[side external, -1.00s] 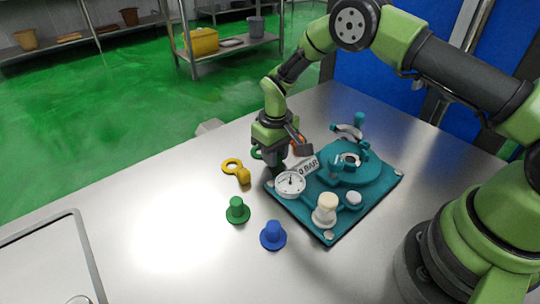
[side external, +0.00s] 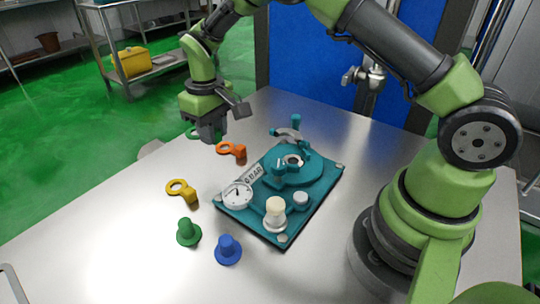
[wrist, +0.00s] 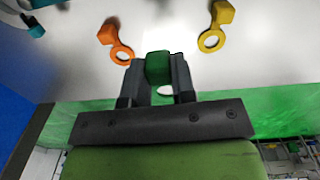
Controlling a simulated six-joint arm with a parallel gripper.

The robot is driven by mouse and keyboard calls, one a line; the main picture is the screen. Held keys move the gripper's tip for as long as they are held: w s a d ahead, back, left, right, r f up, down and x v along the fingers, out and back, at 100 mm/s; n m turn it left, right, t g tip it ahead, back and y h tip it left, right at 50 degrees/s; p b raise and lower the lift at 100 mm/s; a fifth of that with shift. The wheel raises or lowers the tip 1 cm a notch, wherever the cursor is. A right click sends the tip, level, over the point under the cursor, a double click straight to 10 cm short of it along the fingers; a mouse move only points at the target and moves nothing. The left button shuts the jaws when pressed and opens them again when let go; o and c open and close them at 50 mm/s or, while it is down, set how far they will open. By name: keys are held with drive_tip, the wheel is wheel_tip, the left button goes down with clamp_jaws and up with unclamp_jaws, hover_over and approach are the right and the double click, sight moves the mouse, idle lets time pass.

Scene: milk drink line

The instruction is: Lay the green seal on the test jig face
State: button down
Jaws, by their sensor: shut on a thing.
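The green seal has a block-like tab and a ring. My gripper (side external: 208,138) is shut on its tab (wrist: 158,67), seen between the two fingers in the wrist view. Part of its green ring (side external: 191,133) shows left of the fingers in the side view. The seal appears held above the steel table, behind and left of the jig. The test jig (side external: 325,197) is a teal plate with a raised round face (side external: 312,177), clamps around it and a pressure gauge (side external: 237,195).
An orange seal (side external: 238,151) lies between my gripper and the jig. A yellow seal (side external: 188,193) lies left of the gauge. The table's left side is clear.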

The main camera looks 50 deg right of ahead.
drive_tip(key=shift+d, duration=0.1)
idle(0.5)
drive_tip(key=s+d+r, duration=0.2)
drive_tip(key=s+d, duration=0.6)
hover_over(313, 170)
drive_tip(key=shift+m, duration=0.3)
drive_tip(key=shift+f, duration=4)
drive_tip(key=shift+f, duration=0.5)
drive_tip(key=c, duration=0.9)
unclamp_jaws()
drive_tip(key=shift+o, duration=0.2)
wheel_tip(313, 170, up, 10)
